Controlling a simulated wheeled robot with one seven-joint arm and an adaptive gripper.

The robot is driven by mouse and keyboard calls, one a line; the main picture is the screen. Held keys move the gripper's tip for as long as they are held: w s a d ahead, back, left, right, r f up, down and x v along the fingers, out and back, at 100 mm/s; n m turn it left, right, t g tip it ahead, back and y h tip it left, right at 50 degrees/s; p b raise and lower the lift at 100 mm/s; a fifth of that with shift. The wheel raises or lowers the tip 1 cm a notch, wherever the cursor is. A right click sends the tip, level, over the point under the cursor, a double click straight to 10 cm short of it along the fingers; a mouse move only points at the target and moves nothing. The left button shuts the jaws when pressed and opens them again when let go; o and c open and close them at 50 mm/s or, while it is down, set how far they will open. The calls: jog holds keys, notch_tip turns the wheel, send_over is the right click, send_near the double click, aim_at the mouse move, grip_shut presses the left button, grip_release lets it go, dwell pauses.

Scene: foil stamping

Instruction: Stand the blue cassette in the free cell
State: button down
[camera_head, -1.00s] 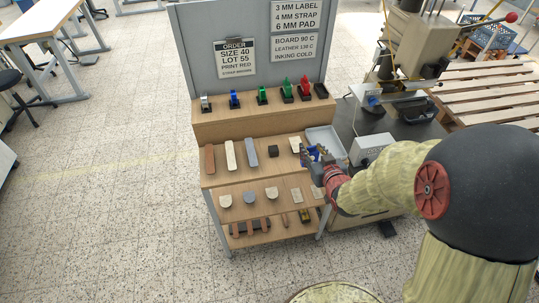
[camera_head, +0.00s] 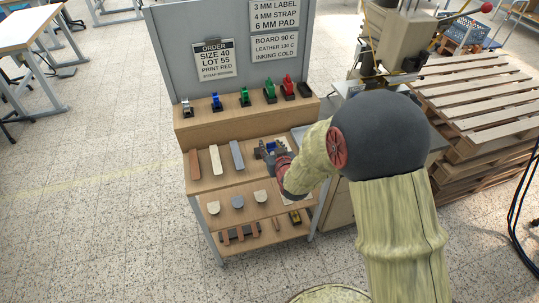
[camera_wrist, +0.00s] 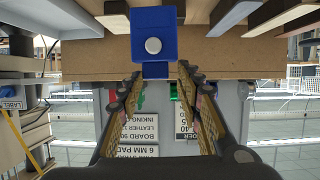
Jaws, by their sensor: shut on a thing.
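In the head view the cassette (camera_head: 271,146) is small and partly covered by my fingers. In the wrist view it lies ahead of the fingertips, with a round pale knob facing the camera. The top step carries a row of black cells with a grey, a blue, two green and a red cassette. The far-right black cell (camera_head: 304,90) appears empty.
The middle shelf holds a brown bar (camera_head: 194,164), a cream bar (camera_head: 215,160) and a grey bar (camera_head: 237,155). A grey back panel (camera_head: 190,60) with signs rises behind the cells. A press (camera_head: 400,40) stands at the right.

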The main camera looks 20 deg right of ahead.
aim_at(269, 152)
jog(key=shift+w+a+f, duration=0.15)
jog(key=shift+w+f, duration=0.1)
jog(key=shift+f, duration=0.15)
jog(key=shift+f+b, duration=0.5)
jog(key=shift+f, duration=1.05)
jog(key=shift+f, duration=0.1)
jog(key=c, duration=1.2)
grip_release()
